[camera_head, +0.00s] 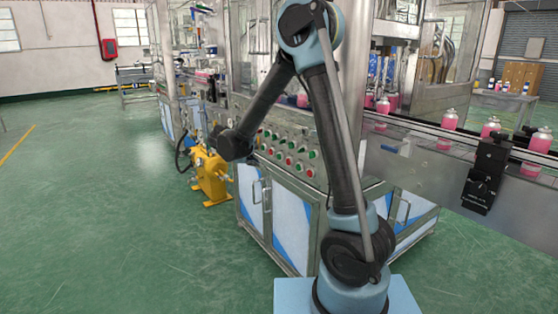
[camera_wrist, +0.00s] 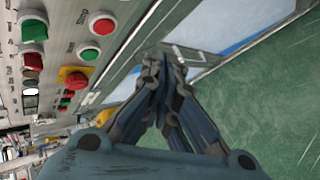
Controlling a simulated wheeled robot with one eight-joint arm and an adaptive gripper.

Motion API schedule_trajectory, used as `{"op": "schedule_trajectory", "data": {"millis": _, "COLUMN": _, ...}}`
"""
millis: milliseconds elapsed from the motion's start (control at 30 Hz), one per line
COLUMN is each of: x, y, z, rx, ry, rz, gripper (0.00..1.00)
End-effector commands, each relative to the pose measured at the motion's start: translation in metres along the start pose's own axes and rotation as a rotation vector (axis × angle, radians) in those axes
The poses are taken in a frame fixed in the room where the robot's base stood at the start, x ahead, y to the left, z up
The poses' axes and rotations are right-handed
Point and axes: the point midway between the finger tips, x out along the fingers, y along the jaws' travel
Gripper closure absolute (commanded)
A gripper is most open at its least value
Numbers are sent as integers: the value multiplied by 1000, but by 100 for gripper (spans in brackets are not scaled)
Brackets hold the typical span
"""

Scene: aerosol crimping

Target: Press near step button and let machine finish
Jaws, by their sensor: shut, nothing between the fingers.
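The machine's control panel (camera_head: 291,158) carries rows of green and red buttons. In the wrist view its steel face (camera_wrist: 62,20) shows at the left, with a large green button (camera_wrist: 34,29), red buttons (camera_wrist: 103,24) and a red knob on a yellow plate (camera_wrist: 75,78). The small labels are too blurred to tell which one is the near step button. My gripper (camera_wrist: 165,63) is shut and empty, its fingertips beside the panel's edge, to the right of the buttons. It does not show clearly in the head view, where my wrist is left of the panel.
A yellow device (camera_head: 210,178) stands on the floor left of the machine. Below the panel are cabinet doors with a handle (camera_head: 266,195). A conveyor (camera_head: 460,150) with pink cans (camera_head: 449,119) runs at the right. The green floor (camera_head: 90,220) at the left is clear.

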Motion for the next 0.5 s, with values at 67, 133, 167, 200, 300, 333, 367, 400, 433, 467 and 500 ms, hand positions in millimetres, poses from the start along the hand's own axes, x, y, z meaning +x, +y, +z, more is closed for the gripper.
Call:
{"op": "schedule_trajectory", "data": {"millis": 67, "x": 6, "y": 4, "z": 5, "rx": 2, "ry": -1, "rz": 0, "gripper": 100}}
{"op": "schedule_trajectory", "data": {"millis": 133, "x": 12, "y": 8, "z": 9, "rx": 3, "ry": -1, "rz": 0, "gripper": 100}}
{"op": "schedule_trajectory", "data": {"millis": 167, "x": 14, "y": 10, "z": 11, "rx": 3, "ry": -2, "rz": 0, "gripper": 100}}
{"op": "schedule_trajectory", "data": {"millis": 200, "x": 17, "y": 13, "z": 13, "rx": 2, "ry": -2, "rz": 0, "gripper": 100}}
{"op": "schedule_trajectory", "data": {"millis": 300, "x": 26, "y": 19, "z": 20, "rx": 3, "ry": -1, "rz": 0, "gripper": 100}}
{"op": "schedule_trajectory", "data": {"millis": 333, "x": 28, "y": 21, "z": 21, "rx": 3, "ry": -1, "rz": 0, "gripper": 100}}
{"op": "schedule_trajectory", "data": {"millis": 367, "x": 31, "y": 22, "z": 23, "rx": 3, "ry": -2, "rz": 0, "gripper": 100}}
{"op": "schedule_trajectory", "data": {"millis": 400, "x": 34, "y": 25, "z": 26, "rx": 3, "ry": -2, "rz": -1, "gripper": 100}}
{"op": "schedule_trajectory", "data": {"millis": 433, "x": 36, "y": 26, "z": 28, "rx": 3, "ry": -2, "rz": -1, "gripper": 100}}
{"op": "schedule_trajectory", "data": {"millis": 467, "x": 39, "y": 28, "z": 29, "rx": 2, "ry": -1, "rz": 0, "gripper": 100}}
{"op": "schedule_trajectory", "data": {"millis": 500, "x": 42, "y": 30, "z": 31, "rx": 2, "ry": -1, "rz": -1, "gripper": 100}}
